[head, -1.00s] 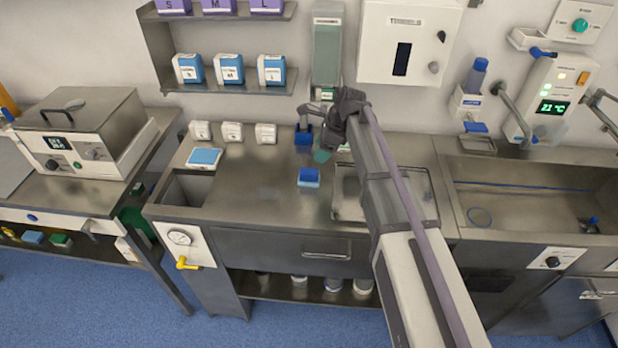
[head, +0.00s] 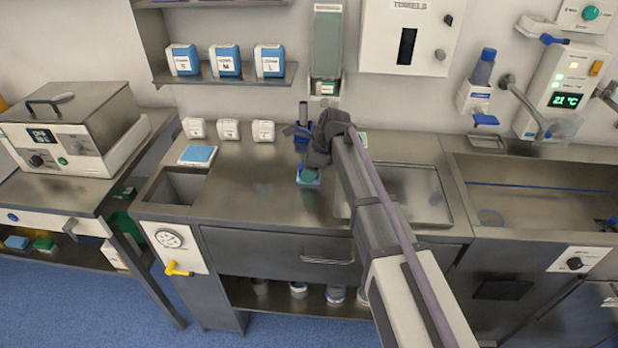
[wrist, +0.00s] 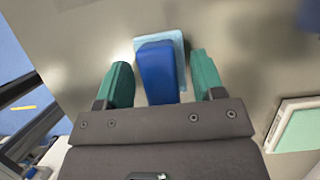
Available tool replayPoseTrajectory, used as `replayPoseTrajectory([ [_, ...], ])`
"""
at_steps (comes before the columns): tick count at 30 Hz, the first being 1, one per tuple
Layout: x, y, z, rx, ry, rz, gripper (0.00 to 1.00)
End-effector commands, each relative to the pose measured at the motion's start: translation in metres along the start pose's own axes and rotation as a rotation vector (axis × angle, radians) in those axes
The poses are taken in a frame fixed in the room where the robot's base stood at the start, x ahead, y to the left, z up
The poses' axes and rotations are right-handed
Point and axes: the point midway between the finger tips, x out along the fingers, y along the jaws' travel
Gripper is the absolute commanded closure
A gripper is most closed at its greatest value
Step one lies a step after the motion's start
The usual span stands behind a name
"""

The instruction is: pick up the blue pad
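The blue pad (wrist: 158,70) shows in the wrist view as a dark blue block on a wider light blue base. In the head view the pad (head: 309,176) lies on the steel counter, partly hidden by my gripper. My gripper (wrist: 161,66) has two green fingers, spread apart with one on each side of the dark blue block. Gaps show between the fingers and the block, so nothing is held. In the head view my gripper (head: 308,168) is low over the pad.
A dark blue holder (head: 290,131) stands behind my gripper. A white-rimmed tray with a green top (wrist: 298,128) lies to the right in the wrist view. A light blue pad in a white tray (head: 198,155) lies to the left. The counter (head: 255,190) between is clear.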

Motion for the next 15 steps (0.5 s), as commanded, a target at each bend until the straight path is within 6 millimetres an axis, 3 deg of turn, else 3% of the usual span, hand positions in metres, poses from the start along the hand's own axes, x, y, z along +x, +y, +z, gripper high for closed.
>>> replayPoseTrajectory([
  [2,-0.0004,0.0000,0.0001,0.000,0.000,0.000,0.46],
  [15,-0.0004,0.0000,0.0000,0.000,0.000,0.000,0.88],
])
